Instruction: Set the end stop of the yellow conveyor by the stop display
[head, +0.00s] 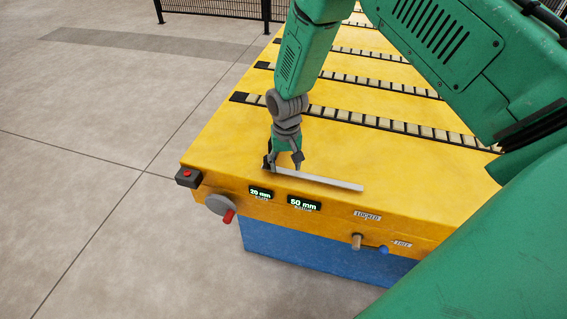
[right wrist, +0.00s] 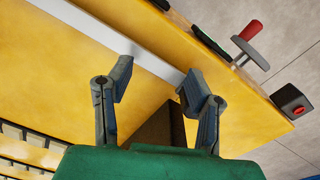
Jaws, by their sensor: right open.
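The yellow conveyor (head: 235,140) fills the middle of the head view. Its end stop, a long pale metal bar (head: 325,181), lies along the top near the front edge. The bar also shows in the right wrist view (right wrist: 160,65). Two displays sit on the front face: the left one (head: 260,192) reads 20 mm, the right one (head: 304,204) appears to read 50 mm. Their small captions are unreadable. My right gripper (head: 283,164) is open at the bar's left end. In the right wrist view, a dark brown block (right wrist: 160,122) shows between its fingers (right wrist: 155,82). Contact is unclear.
A grey handwheel with a red knob (head: 221,206) sits on the front face's left. A red-button box (head: 188,177) is at the left corner. A small lever (head: 356,241) stands beneath the LOCKED label (head: 367,215); a FREE label (head: 402,244) is to its right. Floor left is clear.

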